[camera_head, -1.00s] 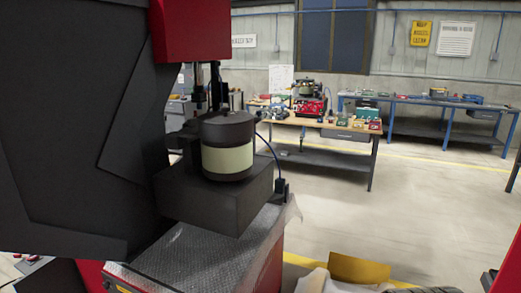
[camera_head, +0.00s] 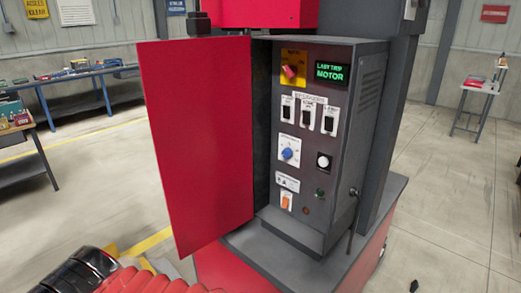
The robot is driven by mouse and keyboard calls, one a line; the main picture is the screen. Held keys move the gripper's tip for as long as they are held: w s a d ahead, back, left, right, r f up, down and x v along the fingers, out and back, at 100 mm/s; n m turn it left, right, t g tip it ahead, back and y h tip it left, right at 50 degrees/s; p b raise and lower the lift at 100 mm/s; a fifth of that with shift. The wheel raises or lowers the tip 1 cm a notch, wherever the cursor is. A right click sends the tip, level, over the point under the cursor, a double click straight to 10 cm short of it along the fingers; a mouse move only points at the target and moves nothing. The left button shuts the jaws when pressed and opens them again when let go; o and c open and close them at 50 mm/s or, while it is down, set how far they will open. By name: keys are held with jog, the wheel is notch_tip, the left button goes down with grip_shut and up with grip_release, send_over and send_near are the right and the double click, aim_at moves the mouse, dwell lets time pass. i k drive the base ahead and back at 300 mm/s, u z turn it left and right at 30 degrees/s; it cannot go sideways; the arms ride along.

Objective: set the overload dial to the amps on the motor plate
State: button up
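A grey control box (camera_head: 343,171) stands on a red and grey machine base, with its red door (camera_head: 199,145) open to the left. A blue dial (camera_head: 288,154) sits on a white scale plate at the middle left of its panel. It looks like the overload dial, but its numbers are too small to read. A green display (camera_head: 330,74) reads "LAST TRIP MOTOR". I cannot make out a motor plate in this view. My gripper is not in view.
The panel also has a red rotary switch (camera_head: 292,70) on yellow, several black breakers (camera_head: 308,117), a white button (camera_head: 323,161) and an orange rocker (camera_head: 286,201). Workbenches stand at left (camera_head: 85,78) and far right (camera_head: 478,100). The floor to the right is mostly clear.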

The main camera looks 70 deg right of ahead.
aim_at(288, 152)
jog(key=z, duration=2.65)
